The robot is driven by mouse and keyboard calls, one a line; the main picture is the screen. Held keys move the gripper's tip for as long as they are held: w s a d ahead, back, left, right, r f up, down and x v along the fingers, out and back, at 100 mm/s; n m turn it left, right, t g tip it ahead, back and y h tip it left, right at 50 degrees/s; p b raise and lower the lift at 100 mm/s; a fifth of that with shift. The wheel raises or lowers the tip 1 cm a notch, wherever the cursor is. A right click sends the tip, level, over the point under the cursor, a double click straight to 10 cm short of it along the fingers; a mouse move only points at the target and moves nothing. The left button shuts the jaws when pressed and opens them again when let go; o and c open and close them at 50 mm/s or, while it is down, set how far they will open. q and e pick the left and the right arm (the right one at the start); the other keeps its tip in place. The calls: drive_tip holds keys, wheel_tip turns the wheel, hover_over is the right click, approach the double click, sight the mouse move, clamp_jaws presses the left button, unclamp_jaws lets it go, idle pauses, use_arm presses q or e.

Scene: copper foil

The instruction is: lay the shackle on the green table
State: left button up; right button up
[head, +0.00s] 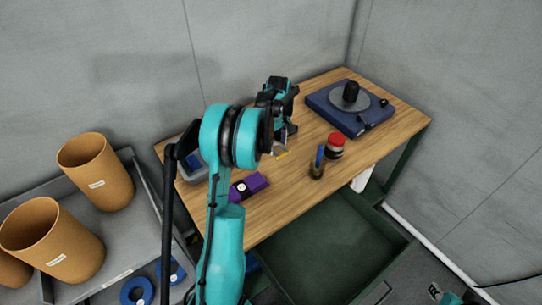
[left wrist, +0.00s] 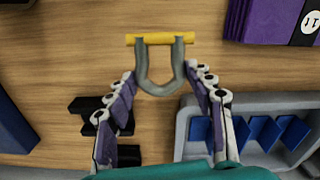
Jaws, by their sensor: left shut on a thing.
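The shackle (left wrist: 160,88) is a grey U-shaped piece with a yellow pin (left wrist: 160,39) across its open end. My left gripper (left wrist: 160,76) is shut on its curved end. In the head view the yellow pin of the shackle (head: 282,154) shows just below my left gripper (head: 284,138), over the wooden top. The table (head: 285,205) has a wood top and green legs. My arm hides part of the table, and I cannot tell whether the shackle touches it.
A purple box (head: 249,186), a cup with a blue stick (head: 317,168), a red-lidded jar (head: 335,147) and a blue turntable-like device (head: 350,108) stand on the table. A grey tray (left wrist: 187,122) holds blue pieces. Bare wood lies between them. Tan pots (head: 95,172) stand at left.

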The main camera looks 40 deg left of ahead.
sight(272, 158)
use_arm(q)
drive_tip(key=shift+s+a+f, duration=0.5)
drive_tip(key=shift+a+f, duration=0.1)
drive_tip(key=shift+a, duration=0.2)
drive_tip(key=shift+a+f, duration=0.1)
drive_tip(key=shift+f, duration=0.05)
drive_tip(key=shift+f+b, duration=0.95)
drive_tip(key=shift+f, duration=0.9)
drive_tip(key=shift+f, duration=0.2)
drive_tip(key=o, duration=1.3)
drive_tip(key=shift+o, duration=0.2)
drive_tip(key=shift+r, duration=0.15)
